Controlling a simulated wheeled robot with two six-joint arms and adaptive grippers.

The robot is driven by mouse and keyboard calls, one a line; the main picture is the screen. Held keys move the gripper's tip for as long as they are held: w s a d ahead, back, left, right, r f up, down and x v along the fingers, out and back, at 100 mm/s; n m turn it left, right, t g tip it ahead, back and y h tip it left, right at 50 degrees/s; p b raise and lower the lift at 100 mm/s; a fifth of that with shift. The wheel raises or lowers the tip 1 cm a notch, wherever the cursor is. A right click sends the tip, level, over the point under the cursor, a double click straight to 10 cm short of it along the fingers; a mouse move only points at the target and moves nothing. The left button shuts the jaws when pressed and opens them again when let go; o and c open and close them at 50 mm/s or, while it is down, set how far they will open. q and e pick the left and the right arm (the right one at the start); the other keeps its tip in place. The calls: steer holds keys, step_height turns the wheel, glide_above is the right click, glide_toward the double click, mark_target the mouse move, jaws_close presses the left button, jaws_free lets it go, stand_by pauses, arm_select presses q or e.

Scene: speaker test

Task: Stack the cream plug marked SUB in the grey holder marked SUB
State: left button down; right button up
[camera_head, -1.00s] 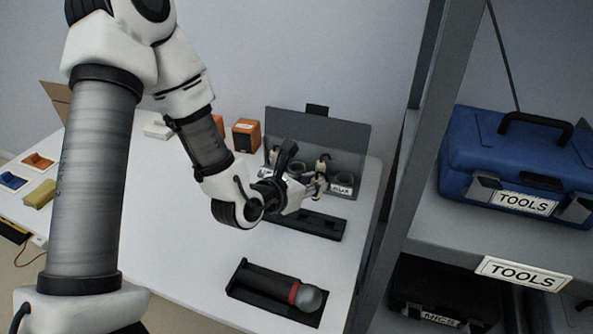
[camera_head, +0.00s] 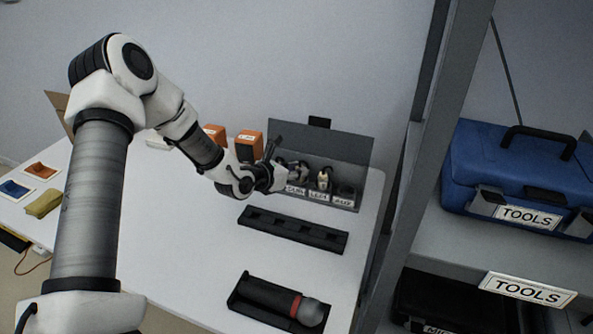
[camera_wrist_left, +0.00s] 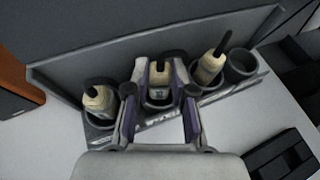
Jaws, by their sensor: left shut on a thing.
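The grey holder rack (camera_head: 345,150) stands at the back of the white table with a row of round cups and white labels. My left gripper (camera_wrist_left: 160,76) is shut on a cream plug (camera_wrist_left: 160,88) with a black top, at the second cup from the left. The plug looks upright in or just over that cup; its lower end is partly hidden. In the head view my left gripper (camera_head: 282,174) covers part of the rack. Other cream plugs stand in the first cup (camera_wrist_left: 98,101) and third cup (camera_wrist_left: 209,67). I cannot read SUB on any label. My right gripper is not in view.
The rightmost cup (camera_wrist_left: 241,66) is empty. A black slotted tray (camera_head: 292,230) lies in front of the rack, and a microphone (camera_head: 282,301) lies in a black tray nearer. Orange boxes (camera_head: 249,145) stand left of the rack. A grey shelf post (camera_head: 412,190) rises at right.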

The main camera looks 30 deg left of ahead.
arm_select(q)
steer(key=shift+s, duration=0.1)
steer(key=shift+f, duration=0.15)
steer(key=c, duration=1)
jaws_free()
steer(key=shift+f, duration=0.1)
steer(key=shift+s+r, duration=0.15)
steer(key=shift+r, duration=0.4)
steer(key=p+v, duration=0.7)
steer(key=v, duration=0.4)
steer(key=shift+s, duration=0.25)
